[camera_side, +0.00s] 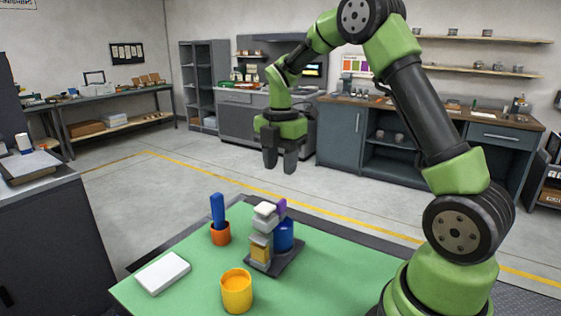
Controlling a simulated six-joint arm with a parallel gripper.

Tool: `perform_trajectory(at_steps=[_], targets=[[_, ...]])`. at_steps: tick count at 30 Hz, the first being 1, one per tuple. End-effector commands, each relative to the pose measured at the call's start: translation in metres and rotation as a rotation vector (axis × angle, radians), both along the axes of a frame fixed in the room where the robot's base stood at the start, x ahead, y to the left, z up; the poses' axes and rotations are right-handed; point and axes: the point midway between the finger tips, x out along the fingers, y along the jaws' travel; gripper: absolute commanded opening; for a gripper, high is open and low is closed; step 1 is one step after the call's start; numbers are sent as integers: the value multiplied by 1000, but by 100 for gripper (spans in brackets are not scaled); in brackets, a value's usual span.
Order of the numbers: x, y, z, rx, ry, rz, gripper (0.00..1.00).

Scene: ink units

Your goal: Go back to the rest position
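My gripper (279,166) hangs pointing down in the air, well above the far side of the green table (340,272). The gripper is clear of all of these.
An orange cup (221,236) holds an upright blue item (217,209). A yellow cup (236,291) stands at the front, and a white flat block (163,273) lies at the left. The right part of the table is clear. Benches and shelves stand far behind.

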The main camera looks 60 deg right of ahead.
Motion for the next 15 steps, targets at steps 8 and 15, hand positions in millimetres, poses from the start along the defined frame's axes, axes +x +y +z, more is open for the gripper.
perform_trajectory(at_steps=[8, 15], targets=[[-9, 20, 28, 4, -70, -179, 37], [-59, 79, 91, 130, -252, -774, 37]])
